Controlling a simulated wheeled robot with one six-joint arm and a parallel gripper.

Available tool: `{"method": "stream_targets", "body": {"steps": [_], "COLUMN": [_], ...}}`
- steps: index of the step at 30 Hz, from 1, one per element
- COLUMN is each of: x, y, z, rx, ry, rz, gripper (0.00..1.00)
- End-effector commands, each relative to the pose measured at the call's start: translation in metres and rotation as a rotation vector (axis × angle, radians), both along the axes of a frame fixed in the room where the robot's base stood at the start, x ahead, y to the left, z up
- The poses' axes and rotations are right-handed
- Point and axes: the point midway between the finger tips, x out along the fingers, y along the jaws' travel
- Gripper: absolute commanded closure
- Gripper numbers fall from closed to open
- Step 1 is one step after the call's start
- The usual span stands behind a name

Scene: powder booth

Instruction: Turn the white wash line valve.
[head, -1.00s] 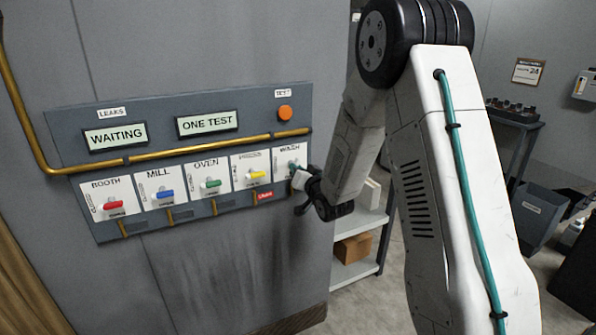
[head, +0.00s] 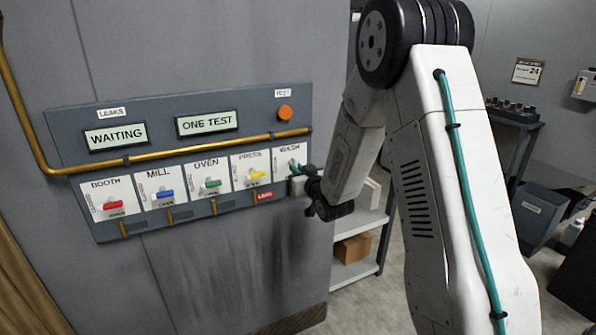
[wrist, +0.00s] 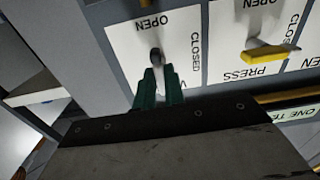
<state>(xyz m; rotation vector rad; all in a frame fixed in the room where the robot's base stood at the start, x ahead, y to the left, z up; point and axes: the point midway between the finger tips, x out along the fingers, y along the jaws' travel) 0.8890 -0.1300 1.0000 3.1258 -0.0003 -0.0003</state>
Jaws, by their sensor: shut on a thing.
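The wash valve sits under the WASH label on the rightmost white plate (head: 287,152) of the wall panel. My gripper (head: 298,170) is at this plate, coming from the right. In the wrist view my gripper's teal fingers (wrist: 158,88) are shut on the valve handle (wrist: 155,56). The plate in the wrist view (wrist: 125,45) carries OPEN and CLOSED markings.
To the left are the yellow press valve (head: 258,175), green oven valve (head: 211,183), blue mill valve (head: 166,193) and red booth valve (head: 113,205). An orange button (head: 285,112) sits above. A brass pipe (head: 215,143) crosses the panel.

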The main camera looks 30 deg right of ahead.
Motion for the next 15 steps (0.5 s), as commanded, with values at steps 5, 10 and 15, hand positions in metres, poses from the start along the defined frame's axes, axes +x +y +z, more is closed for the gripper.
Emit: {"method": "stream_targets", "body": {"steps": [5, 10, 15], "x": [-0.0006, -0.0006, -0.0003], "y": [0.0004, 0.0004, 0.0002], "z": [-0.0010, -0.0010, -0.0005], "rx": [-0.001, 0.000, 0.000], "ry": [0.002, 0.002, 0.001], "rz": [0.001, 0.001, 0.001], "gripper": [1.00, 0.67, 0.67]}}
